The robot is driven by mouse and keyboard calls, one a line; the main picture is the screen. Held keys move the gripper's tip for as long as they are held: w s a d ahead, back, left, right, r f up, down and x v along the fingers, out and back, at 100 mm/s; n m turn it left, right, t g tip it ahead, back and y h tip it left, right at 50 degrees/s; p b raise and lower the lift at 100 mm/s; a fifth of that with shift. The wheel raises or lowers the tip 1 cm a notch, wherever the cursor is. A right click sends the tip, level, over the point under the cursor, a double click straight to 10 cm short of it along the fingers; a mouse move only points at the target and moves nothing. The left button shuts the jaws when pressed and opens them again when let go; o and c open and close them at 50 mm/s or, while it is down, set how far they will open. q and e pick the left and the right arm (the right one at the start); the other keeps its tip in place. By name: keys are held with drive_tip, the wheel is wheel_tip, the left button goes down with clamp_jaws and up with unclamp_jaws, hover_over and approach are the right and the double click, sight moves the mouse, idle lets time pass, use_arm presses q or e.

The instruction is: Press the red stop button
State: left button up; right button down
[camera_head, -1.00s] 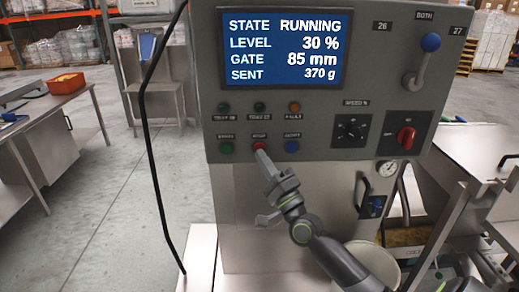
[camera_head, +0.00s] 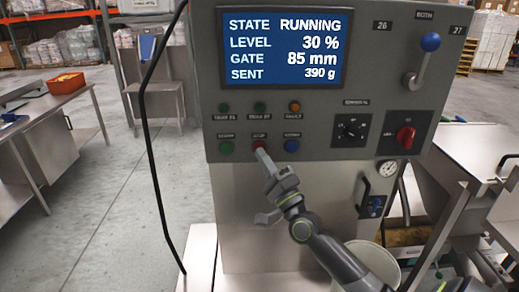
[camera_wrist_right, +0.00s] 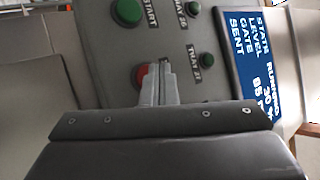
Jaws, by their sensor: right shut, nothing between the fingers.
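The red stop button (camera_head: 259,146) is in the lower row of the grey control panel, between a green button (camera_head: 226,148) and a blue button (camera_head: 291,146). My right gripper (camera_head: 262,153) is shut and empty, its fingertips right at the red button and partly covering it. In the right wrist view the red button (camera_wrist_right: 141,75) shows beside the shut fingertips (camera_wrist_right: 157,70); I cannot tell whether they touch it. The screen (camera_head: 283,50) reads STATE RUNNING, LEVEL 30 %, GATE 85 mm, SENT 390 g. My left gripper is not in view.
A red rotary switch (camera_head: 405,137), a black dial (camera_head: 350,130) and a blue-knobbed lever (camera_head: 430,42) are on the panel's right. A black cable (camera_head: 150,150) hangs at its left. A white bucket (camera_head: 375,262) stands below. A table with an orange bin (camera_head: 66,83) is at left.

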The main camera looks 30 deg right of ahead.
drive_tip(key=shift+w+d, duration=0.3)
drive_tip(key=shift+w, duration=0.2)
idle(0.8)
drive_tip(key=shift+s, duration=0.1)
drive_tip(key=shift+s+a, duration=0.4)
drive_tip(key=shift+s, duration=0.2)
drive_tip(key=shift+s+a, duration=0.1)
drive_tip(key=s, duration=0.1)
drive_tip(key=s+a+p, duration=0.1)
drive_tip(key=s+a, duration=0.1)
drive_tip(key=s, duration=0.1)
drive_tip(key=shift+a, duration=0.25)
drive_tip(key=shift+f, duration=0.15)
idle(0.8)
